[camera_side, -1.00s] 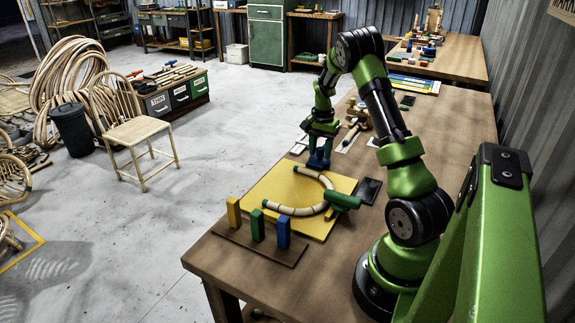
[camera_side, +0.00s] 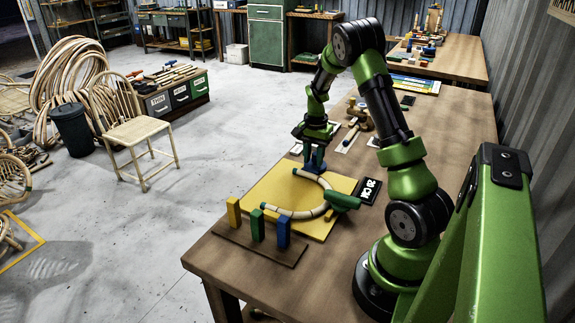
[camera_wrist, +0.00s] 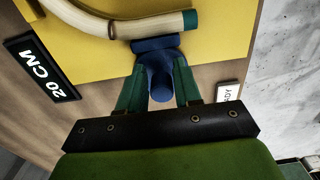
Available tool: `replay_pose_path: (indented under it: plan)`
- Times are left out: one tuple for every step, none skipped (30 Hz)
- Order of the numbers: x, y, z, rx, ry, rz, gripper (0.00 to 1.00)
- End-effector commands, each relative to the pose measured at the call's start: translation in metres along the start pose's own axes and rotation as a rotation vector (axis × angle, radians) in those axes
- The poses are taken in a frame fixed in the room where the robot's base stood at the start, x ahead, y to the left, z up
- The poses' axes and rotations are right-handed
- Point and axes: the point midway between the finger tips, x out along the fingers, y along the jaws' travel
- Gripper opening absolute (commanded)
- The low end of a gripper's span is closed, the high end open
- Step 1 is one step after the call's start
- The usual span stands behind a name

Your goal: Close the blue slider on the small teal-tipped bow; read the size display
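The small rattan bow (camera_side: 326,188) lies curved on the yellow board (camera_side: 262,184), with teal tips. One teal tip shows in the wrist view (camera_wrist: 190,20). The blue slider (camera_wrist: 155,44) has its flat bar against or very close to the bow beside that tip. My gripper (camera_wrist: 160,68) has its green fingers on both sides of the slider's blue post and appears shut on it. In the side view my gripper (camera_side: 314,158) is low at the board's far edge. The size display (camera_wrist: 43,75) reads "20 CM"; it also shows lit in the side view (camera_side: 369,191).
A green block (camera_side: 343,201) sits at the bow's right side. A brown rack (camera_side: 258,244) with yellow, green and blue upright blocks stands at the near edge.

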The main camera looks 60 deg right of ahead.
Motion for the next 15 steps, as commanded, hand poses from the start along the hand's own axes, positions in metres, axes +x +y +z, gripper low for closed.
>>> replay_pose_path:
  plan:
    - [0.0012,-0.0007,0.0023,-0.004,-0.004,0.002,0.40]
    - [0.0011,-0.0005,0.0017,-0.003,-0.002,0.002,0.45]
    - [0.0010,-0.0003,0.0010,-0.003,-0.001,0.002,0.51]
    - [0.0009,-0.0002,0.0005,-0.003,0.000,0.002,0.52]
    - [0.0008,-0.0001,0.0001,-0.002,0.001,0.001,0.52]
    - [0.0008,0.0000,-0.0004,-0.002,0.002,0.001,0.52]
    - [0.0007,0.0001,-0.0007,-0.002,0.003,0.001,0.52]
    - [0.0007,0.0002,-0.0010,-0.002,0.003,0.001,0.52]
    - [0.0007,0.0003,-0.0013,-0.001,0.004,0.001,0.52]
    - [0.0006,0.0003,-0.0016,-0.001,0.004,0.001,0.52]
    - [0.0004,0.0004,-0.0018,-0.001,0.005,0.001,0.52]
    - [-0.0005,0.0004,-0.0020,-0.001,0.005,0.001,0.52]
    - [-0.0017,0.0003,-0.0022,-0.001,0.006,0.000,0.52]
    - [-0.0036,0.0001,-0.0023,-0.001,0.006,0.000,0.52]
    - [-0.0074,-0.0001,-0.0025,-0.001,0.007,-0.001,0.52]
